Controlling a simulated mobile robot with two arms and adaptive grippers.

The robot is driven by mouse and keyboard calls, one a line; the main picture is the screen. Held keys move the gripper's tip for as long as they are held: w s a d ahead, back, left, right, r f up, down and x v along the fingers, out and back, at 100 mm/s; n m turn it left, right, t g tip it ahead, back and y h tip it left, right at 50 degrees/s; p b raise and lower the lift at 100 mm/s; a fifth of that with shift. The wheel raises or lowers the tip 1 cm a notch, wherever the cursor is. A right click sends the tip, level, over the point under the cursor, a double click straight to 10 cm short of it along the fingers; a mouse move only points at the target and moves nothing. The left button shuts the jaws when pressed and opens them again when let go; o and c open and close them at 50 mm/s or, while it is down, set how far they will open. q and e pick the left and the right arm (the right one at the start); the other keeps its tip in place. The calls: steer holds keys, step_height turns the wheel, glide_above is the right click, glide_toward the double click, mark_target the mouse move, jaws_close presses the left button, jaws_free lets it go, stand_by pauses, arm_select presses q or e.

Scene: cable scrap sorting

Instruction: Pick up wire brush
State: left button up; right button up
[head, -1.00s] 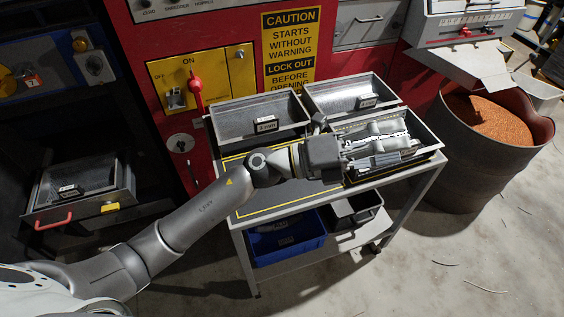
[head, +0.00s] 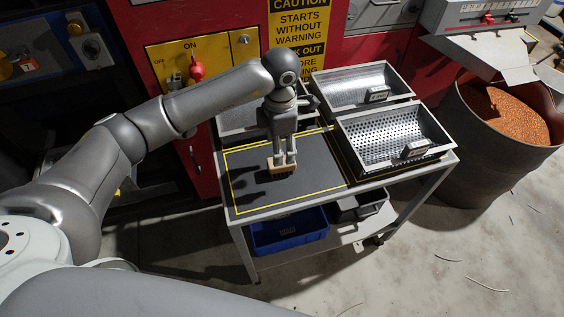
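The wire brush (head: 282,167) has a tan wooden block and dark bristles beneath. It is at the middle of the yellow-bordered dark mat on the cart top. My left gripper (head: 284,159) points straight down with its two fingers at the brush's block. The fingers are a little apart, and I cannot tell whether they grip the block or only stand around it. I also cannot tell whether the bristles touch the mat. My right gripper is not in view.
A perforated tray (head: 368,155) is empty, with a plain metal tray (head: 338,91) behind it. Another tray (head: 232,121) is partly hidden by my arm. The dark mat (head: 252,198) is clear around the brush. A blue bin (head: 287,237) is on the lower shelf.

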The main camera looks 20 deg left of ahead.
mark_target(281, 167)
arm_select(q)
step_height(281, 167, down, 3)
steer(key=f, duration=0.1)
steer(key=f+p, duration=0.2)
steer(key=f, duration=0.1)
steer(key=shift+s+a+f, duration=0.1)
steer(key=shift+s+a, duration=0.1)
steer(key=shift+a, duration=0.05)
steer(key=shift+w+f, duration=0.1)
steer(key=shift+f, duration=0.45)
steer(key=c, duration=1.2)
